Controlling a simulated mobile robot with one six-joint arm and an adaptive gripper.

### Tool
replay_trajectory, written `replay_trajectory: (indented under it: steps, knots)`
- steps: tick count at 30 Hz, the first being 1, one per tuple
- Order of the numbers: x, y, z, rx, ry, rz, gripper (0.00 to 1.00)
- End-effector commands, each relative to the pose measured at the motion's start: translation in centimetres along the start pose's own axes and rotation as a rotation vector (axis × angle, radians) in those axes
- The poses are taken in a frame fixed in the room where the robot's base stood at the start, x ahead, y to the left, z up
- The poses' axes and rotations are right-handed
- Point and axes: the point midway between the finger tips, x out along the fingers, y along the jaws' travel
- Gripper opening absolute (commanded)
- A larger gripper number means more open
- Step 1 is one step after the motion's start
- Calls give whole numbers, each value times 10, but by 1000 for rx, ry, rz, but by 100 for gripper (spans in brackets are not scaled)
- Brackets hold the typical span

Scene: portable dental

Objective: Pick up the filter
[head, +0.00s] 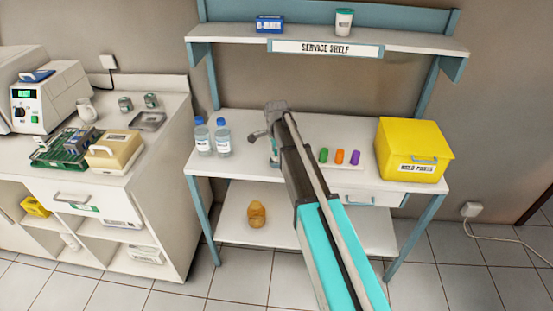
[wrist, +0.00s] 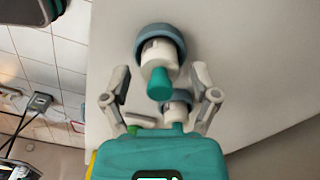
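Two similar pieces, each a white cylinder with a grey-blue ring, stand on the white bench top in the wrist view. I take them to be filters, but cannot tell which is meant. One filter (wrist: 158,52) has a green tip and lies beyond my fingertips. The other (wrist: 176,106) is nearer, between my fingers and partly hidden by my gripper's body. My gripper (wrist: 160,92) is open, with fingers spread to either side and no visible contact. In the head view my gripper (head: 274,120) is over the bench, and my arm hides much of what is below it.
Two bottles (head: 212,138) stand left of my gripper. Green, orange and purple pieces (head: 340,156) and a yellow box (head: 412,150) are to the right. The service shelf (head: 400,40) hangs above the bench. A side counter (head: 165,120) stands at left.

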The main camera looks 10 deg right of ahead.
Motion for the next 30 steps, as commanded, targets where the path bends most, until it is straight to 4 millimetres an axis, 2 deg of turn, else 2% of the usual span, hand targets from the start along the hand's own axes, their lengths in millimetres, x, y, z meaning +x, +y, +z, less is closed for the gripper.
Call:
replay_trajectory:
  steps: [1, 7, 20, 30]
  knots:
    - [0, 0, 0, 0, 0, 0, 57]
    - [0, 0, 0, 0, 0, 0, 22]
    - [-2, 0, 0, 0, 0, 0, 21]
    - [-20, 0, 0, 0, 0, 0, 21]
